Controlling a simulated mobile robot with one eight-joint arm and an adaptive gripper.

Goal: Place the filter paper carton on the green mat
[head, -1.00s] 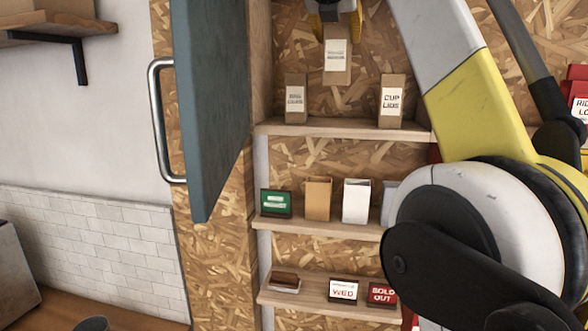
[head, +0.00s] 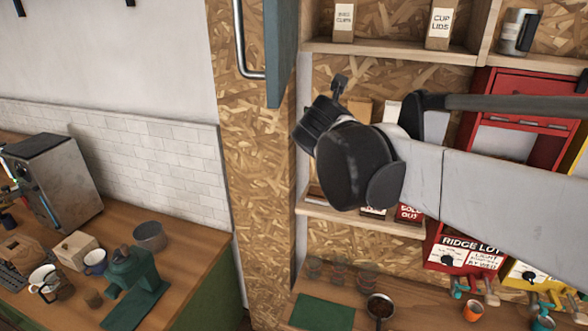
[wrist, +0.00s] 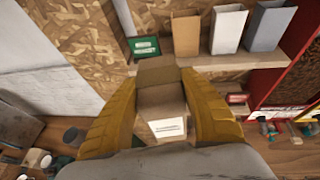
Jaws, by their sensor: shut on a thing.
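The filter paper carton (wrist: 158,98) is a brown box with a white label, held between the two yellow fingers of my gripper (wrist: 156,85) in the wrist view. The label's print is too small to read. In the head view my wrist hides the gripper and the carton, in front of the middle shelf. The green mat (head: 322,312) lies flat on the wooden counter at the lower middle of the head view, below the shelves, and its visible part is bare. The carton is well above the counter.
A pan of dark beans (head: 380,307) stands right of the mat, with an orange cup (head: 473,310) further right. Several clear glasses (head: 340,273) stand behind the mat. The lower shelf (head: 345,215) overhangs the back. A wooden post (head: 258,180) rises to the left.

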